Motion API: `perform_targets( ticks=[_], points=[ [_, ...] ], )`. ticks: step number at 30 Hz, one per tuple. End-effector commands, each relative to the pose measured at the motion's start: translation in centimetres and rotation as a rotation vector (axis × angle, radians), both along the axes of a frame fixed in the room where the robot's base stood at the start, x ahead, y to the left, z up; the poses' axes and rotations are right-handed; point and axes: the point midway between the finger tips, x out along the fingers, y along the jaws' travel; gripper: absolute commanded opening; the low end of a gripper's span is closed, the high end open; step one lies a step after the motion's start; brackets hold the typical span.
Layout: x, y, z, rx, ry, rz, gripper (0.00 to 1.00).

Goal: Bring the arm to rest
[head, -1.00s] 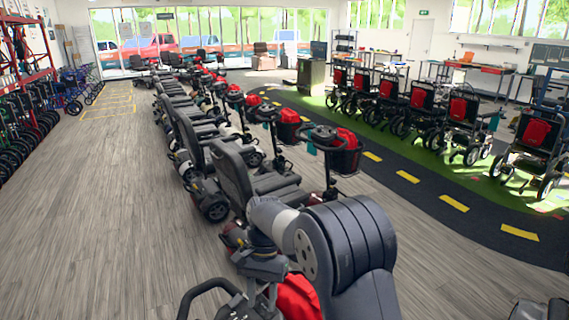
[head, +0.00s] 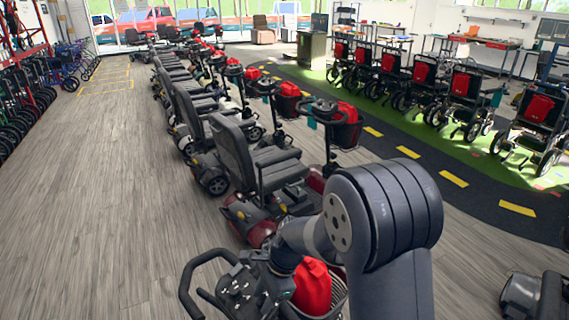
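My arm rises from the bottom right of centre and bends at a large dark grey joint. Its thinner part reaches left and down to a dark wrist over the nearest scooter. No gripper fingers can be made out there, so its opening does not show. Below the wrist are the scooter's black handlebar and control panel (head: 238,288). A red bag (head: 312,288) sits in its front basket, partly behind my arm.
A row of mobility scooters with grey seats (head: 232,150) runs away from me. Wheelchairs with red bags (head: 540,108) stand at right on a green strip beside a dark path with yellow dashes (head: 453,178). Grey wooden floor (head: 100,200) is clear at left; walkers (head: 30,85) line its edge.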

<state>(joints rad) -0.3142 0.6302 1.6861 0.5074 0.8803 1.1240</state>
Motion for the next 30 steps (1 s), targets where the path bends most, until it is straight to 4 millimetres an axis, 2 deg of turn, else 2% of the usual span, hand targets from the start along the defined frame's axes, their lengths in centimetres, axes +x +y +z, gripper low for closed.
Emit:
perform_targets(
  ticks=[4, 12, 19, 24, 30],
  points=[
    [-0.3, -0.1, -0.2, 0.021, -0.024, -0.188, 0.36],
    [0.1, -2.1, 5.0, 0.023, -0.028, -0.189, 0.36],
    [0.1, -3.6, 8.4, 0.022, -0.026, -0.186, 0.36],
    [0.0, -4.1, 9.6, 0.021, -0.023, -0.186, 0.36],
    [0.0, -4.3, 10.0, 0.02, -0.021, -0.184, 0.36]
  ],
)
